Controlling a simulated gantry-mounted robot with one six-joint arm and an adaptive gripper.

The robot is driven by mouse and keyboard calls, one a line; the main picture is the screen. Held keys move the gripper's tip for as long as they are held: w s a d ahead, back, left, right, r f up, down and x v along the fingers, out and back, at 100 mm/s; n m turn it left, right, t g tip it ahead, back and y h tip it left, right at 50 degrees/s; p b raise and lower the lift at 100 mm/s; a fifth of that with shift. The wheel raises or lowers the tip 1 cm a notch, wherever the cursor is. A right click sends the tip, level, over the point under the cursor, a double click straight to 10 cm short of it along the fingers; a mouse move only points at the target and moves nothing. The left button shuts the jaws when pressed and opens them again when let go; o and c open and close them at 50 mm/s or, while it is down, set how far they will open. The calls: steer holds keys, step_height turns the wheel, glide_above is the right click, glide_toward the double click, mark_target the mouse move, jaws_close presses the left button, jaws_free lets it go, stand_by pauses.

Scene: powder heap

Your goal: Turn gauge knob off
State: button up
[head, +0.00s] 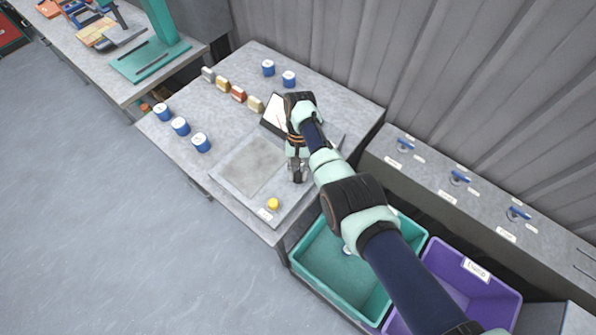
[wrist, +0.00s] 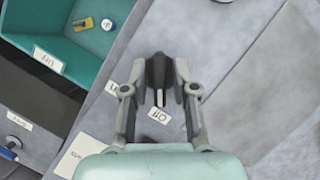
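A dark knob (wrist: 157,72) with a pale pointer line stands between my fingers in the wrist view. Its line points toward a small white label (wrist: 158,115) that seems to read ON upside down. My gripper (wrist: 160,68) is open, with one finger on each side of the knob. Narrow gaps seem to show, and I cannot tell if either finger touches it. In the head view my gripper (head: 297,178) is low over the right part of the bench, beside a grey plate (head: 232,166). The knob is hidden there by my gripper.
A yellow knob (head: 273,203) sits on the plate's front corner. A teal bin (head: 318,262) and a purple bin (head: 490,300) stand at the right. Several blue cans (head: 180,126) and small blocks (head: 238,94) are on the bench. Blue valves (head: 458,177) line the wall ledge.

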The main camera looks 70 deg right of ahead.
stand_by(0.3)
steer(key=v, duration=1.2)
